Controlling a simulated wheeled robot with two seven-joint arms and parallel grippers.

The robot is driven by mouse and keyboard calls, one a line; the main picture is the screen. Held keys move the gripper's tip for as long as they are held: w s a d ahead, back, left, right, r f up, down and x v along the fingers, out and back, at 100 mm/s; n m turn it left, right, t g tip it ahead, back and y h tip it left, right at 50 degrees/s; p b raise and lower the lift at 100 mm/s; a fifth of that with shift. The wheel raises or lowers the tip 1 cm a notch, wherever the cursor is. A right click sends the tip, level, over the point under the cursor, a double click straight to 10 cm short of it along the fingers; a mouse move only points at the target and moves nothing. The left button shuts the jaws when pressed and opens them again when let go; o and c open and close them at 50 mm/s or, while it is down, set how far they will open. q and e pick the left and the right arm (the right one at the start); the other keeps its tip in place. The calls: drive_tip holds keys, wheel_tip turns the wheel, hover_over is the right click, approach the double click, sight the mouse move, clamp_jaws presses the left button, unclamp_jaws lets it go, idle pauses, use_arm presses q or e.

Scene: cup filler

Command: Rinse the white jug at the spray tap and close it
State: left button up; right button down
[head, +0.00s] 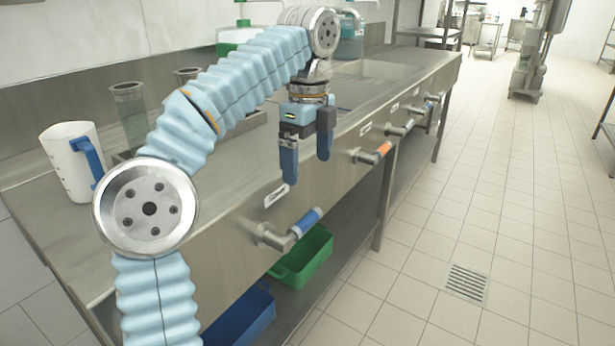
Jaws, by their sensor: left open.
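The white jug (67,165) with a blue handle stands upright on the steel counter at the far left, apart from my gripper. My left gripper (306,165) is open and empty, fingers pointing down, in front of the counter's front edge. Below it in the picture, a valve lever with a blue grip (306,222) sticks out from the front panel beside a small label (277,195), too small to read. I cannot tell which outlet is the spray tap; my left arm hides part of the counter. My right gripper is not in view.
A clear container (130,112) stands behind my arm. A green bin (305,258) and a blue bin (240,318) sit on the lower shelf.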

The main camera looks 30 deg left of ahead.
sight(308, 219)
use_arm(q)
wheel_tip(308, 219, down, 12)
drive_tip(key=b, duration=0.3)
drive_tip(key=shift+s+r+b, duration=0.1)
drive_tip(key=shift+r+b, duration=0.1)
drive_tip(key=shift+b, duration=0.2)
drive_tip(key=shift+f, duration=0.7)
drive_tip(key=shift+c, duration=0.5)
drive_tip(key=c, duration=0.8)
